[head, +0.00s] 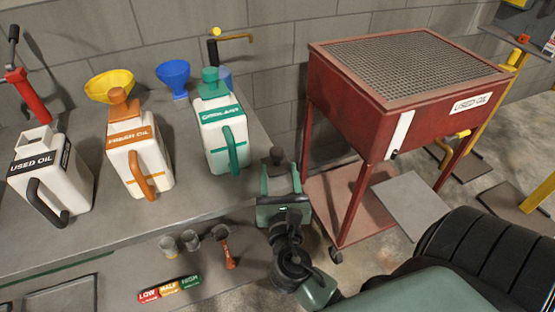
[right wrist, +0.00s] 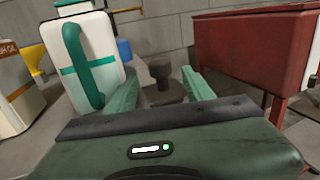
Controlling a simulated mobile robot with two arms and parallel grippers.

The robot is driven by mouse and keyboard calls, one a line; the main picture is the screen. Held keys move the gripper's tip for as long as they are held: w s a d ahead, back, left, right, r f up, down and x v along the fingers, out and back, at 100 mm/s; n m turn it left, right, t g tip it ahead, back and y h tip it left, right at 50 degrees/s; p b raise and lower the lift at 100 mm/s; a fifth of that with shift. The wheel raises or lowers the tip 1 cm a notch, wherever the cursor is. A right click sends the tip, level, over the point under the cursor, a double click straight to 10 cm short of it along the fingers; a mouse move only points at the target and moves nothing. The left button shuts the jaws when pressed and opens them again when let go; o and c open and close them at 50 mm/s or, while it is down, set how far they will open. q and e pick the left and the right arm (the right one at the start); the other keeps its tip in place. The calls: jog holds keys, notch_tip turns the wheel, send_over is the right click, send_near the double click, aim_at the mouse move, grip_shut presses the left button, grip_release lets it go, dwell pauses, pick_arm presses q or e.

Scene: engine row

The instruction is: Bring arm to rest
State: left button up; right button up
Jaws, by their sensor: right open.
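My right arm reaches forward in the head view, and its green right gripper (head: 281,176) is at the right end of the grey workbench (head: 225,190). The gripper also shows in the right wrist view (right wrist: 160,88), with its two fingers apart. A dark knobbed object (right wrist: 161,78) shows between and beyond the fingers; whether they touch it I cannot tell. Its top (head: 277,154) also shows in the head view. My left gripper is not in view.
White jugs stand on the bench: coolant (head: 222,130), fresh oil (head: 138,160), used oil (head: 60,180). The coolant jug is just left of my right gripper. A red used-oil drain cart (head: 350,95) stands close on the right.

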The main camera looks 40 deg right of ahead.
jog(key=shift+v, duration=0.95)
